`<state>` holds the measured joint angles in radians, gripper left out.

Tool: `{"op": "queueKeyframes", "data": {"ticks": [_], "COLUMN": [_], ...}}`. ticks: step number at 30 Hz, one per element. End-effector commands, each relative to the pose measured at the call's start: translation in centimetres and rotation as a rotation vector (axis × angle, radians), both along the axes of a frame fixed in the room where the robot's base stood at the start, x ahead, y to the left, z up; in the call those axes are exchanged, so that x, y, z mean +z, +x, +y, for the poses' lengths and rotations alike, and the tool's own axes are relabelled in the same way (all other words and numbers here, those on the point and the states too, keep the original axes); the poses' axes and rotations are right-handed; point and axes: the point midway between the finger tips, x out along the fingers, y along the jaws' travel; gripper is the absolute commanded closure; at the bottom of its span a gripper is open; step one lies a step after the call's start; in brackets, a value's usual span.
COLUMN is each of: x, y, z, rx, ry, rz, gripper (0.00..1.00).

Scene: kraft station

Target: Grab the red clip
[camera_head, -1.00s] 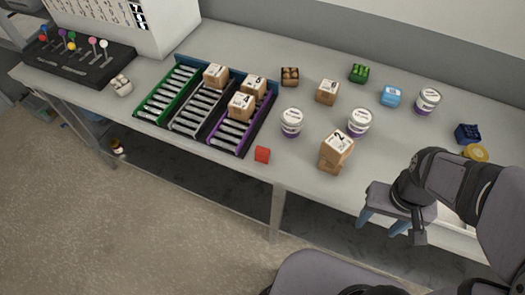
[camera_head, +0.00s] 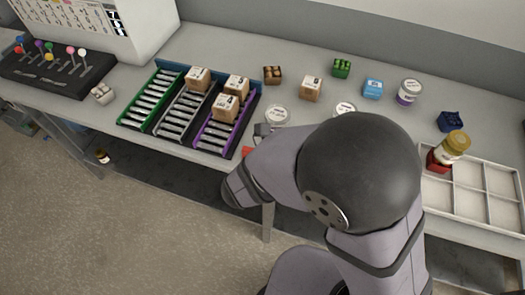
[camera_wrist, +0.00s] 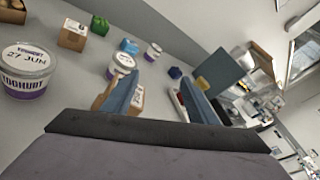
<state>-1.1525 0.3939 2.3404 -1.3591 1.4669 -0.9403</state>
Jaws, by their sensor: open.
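A small red block (camera_head: 247,152), possibly the red clip, lies at the table's front edge, right of the purple rack. My arm hides most of it in the head view. Another red piece (camera_head: 438,160) is at the tray's back left corner, touching a yellow-capped bottle (camera_head: 455,147); I cannot tell its exact shape. In the wrist view, my gripper (camera_wrist: 159,76) has its two blue-grey fingers apart, with nothing held between them. It points along the table, with a cardboard box (camera_wrist: 138,101) beyond the left finger. In the head view my arm mostly covers the gripper.
Green, grey and purple racks (camera_head: 205,147) stand left, with boxes on them. Yoghurt tubs (camera_wrist: 28,72) and a dark blue piece (camera_head: 450,121) stand on the table. A white divided tray (camera_head: 468,212) is at the right. My arm covers the table's front middle.

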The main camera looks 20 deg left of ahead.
Motion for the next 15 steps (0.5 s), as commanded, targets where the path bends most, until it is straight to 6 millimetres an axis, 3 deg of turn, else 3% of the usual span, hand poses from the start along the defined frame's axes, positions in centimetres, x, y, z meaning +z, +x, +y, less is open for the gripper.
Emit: {"op": "queueKeyframes", "data": {"ticks": [1, 5, 9, 15], "x": [-0.5, -0.3, -0.7, -5.6], "y": [-0.1, -1.2, -4.0, -4.8], "z": [2.5, 9.0, 15.7, 17.3], "rx": [0.082, 0.292, 0.523, 0.548], "ry": [-0.025, -0.050, -0.026, 0.208], "rz": [-0.052, -0.200, -0.343, -0.329], "gripper": [0.47, 0.47, 0.47, 0.47]}}
